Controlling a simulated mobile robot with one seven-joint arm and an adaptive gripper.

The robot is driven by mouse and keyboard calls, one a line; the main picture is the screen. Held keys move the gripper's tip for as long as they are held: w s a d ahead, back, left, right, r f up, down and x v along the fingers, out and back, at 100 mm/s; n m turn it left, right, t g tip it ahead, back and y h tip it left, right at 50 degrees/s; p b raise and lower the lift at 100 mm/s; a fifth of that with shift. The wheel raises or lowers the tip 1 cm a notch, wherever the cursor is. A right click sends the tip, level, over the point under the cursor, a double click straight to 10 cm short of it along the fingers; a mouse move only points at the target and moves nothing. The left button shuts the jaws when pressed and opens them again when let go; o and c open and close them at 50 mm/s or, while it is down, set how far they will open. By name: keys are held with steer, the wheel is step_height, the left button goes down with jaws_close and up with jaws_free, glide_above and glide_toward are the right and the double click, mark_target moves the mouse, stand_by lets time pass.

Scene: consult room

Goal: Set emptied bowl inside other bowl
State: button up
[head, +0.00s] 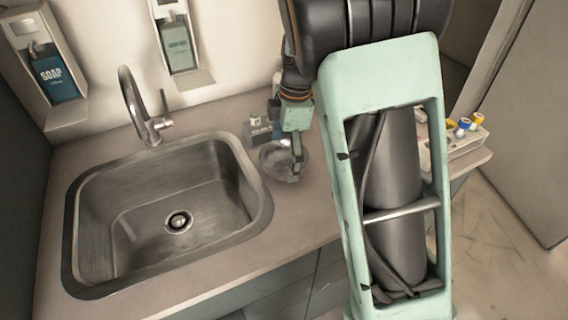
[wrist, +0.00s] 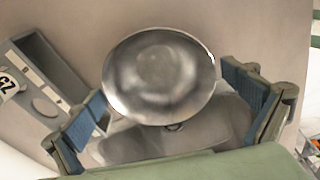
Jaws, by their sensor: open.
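A round shiny metal bowl (wrist: 160,72) shows in the wrist view, upright and apparently empty, just ahead of my gripper (wrist: 170,108). My gripper is open, with one blue-padded finger at the lower left and one to the right of the bowl. It is not clear whether either finger touches the rim. A grey shape lies below the bowl in that view; I cannot tell whether it is a shadow or another metal thing. In the head view the bowl (head: 272,158) sits on the counter right of the sink, partly hidden by my gripper (head: 295,172). No second bowl is clearly seen.
A steel sink (head: 215,240) with a tall tap (head: 140,108) lies left of the bowl. A small grey box (head: 262,130), also in the wrist view (wrist: 38,88), stands behind the bowl. A rack with coloured caps (head: 465,138) is at the right. Dispensers hang on the wall.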

steer(key=c, duration=1.2)
steer(key=shift+r, duration=0.2)
